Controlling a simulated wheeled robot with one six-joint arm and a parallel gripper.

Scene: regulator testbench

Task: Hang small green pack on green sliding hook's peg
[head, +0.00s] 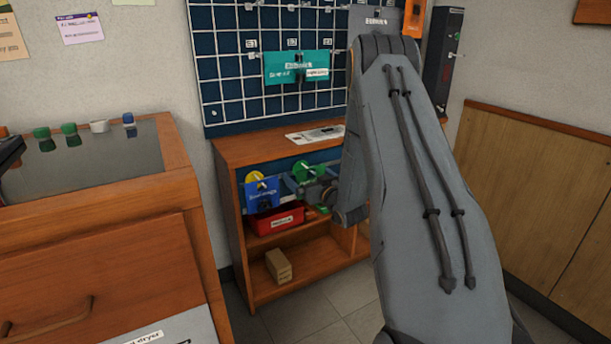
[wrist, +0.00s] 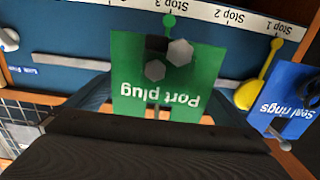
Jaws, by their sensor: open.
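The small green pack, printed "Port plug" (wrist: 165,85), appears upside down in the wrist view, in front of the blue rail panel. My gripper (wrist: 163,100) is open, with its dark fingers apart on either side of the pack. The green sliding hook shows its round pointer end (wrist: 168,20) beyond the pack, near the Stop 3 label. Its green disc (head: 308,170) shows in the head view, beside my gripper (head: 322,194). The pack hides the hook's peg, so I cannot tell whether the peg passes through the pack's slot.
A blue "Seal rings" pack (wrist: 288,98) hangs by the yellow sliding hook (wrist: 248,94) at Stop 1, close to my gripper. A red bin (head: 275,220) stands below on the shelf, with a cardboard box (head: 279,266) lower down.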

